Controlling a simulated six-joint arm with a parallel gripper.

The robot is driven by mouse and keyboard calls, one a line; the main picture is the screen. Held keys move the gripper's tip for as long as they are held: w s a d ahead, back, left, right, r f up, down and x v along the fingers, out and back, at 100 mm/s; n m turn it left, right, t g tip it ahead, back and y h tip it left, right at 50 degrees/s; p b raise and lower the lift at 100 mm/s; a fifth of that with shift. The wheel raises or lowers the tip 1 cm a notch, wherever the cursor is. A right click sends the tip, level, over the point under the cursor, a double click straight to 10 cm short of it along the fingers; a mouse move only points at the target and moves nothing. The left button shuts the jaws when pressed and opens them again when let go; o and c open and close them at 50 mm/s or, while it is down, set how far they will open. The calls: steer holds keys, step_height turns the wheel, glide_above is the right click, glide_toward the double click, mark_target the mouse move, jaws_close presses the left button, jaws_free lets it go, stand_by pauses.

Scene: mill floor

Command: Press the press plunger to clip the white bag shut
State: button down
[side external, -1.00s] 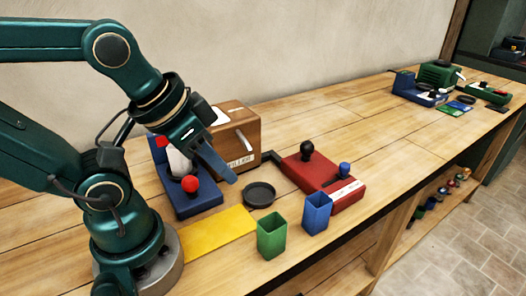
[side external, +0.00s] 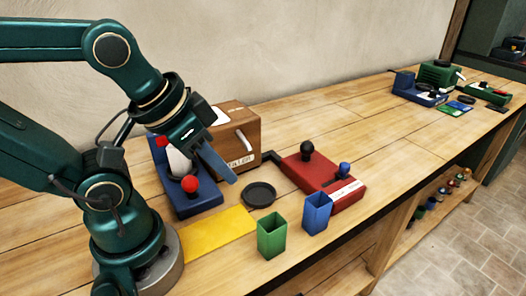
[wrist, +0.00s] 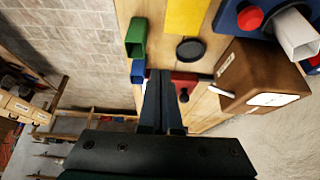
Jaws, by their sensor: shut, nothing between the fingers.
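A blue press (side external: 206,204) with a red ball-topped plunger (side external: 190,183) stands on the bench close to my arm. The plunger knob also shows at the top right of the wrist view (wrist: 250,17). The white bag (side external: 178,162) stands upright at the press behind the knob, partly hidden by my arm; it also shows in the wrist view (wrist: 297,35). My gripper (side external: 232,179) is shut and empty. In the side view its blue-grey fingers point down to the right, above the bench, and appear to the right of the knob, apart from it.
A brown filler box (side external: 237,128) stands behind my gripper. A black dish (side external: 258,194), yellow mat (side external: 214,236), green bin (side external: 271,238) and blue bin (side external: 316,213) lie in front. A red device (side external: 322,190) with a black knob stands right.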

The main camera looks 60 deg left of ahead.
step_height(320, 180, up, 2)
steer(key=r+n+g+y, duration=0.1)
steer(key=n+g+y, duration=0.6)
steer(key=n+y, duration=0.25)
glide_above(191, 182)
steer(key=shift+f+n, duration=0.25)
steer(key=shift+n, duration=0.1)
steer(key=shift+f, duration=0.1)
steer(key=shift+s+f, duration=0.1)
steer(key=shift+f, duration=4.25)
steer(key=shift+f, duration=0.1)
steer(key=shift+f, duration=0.3)
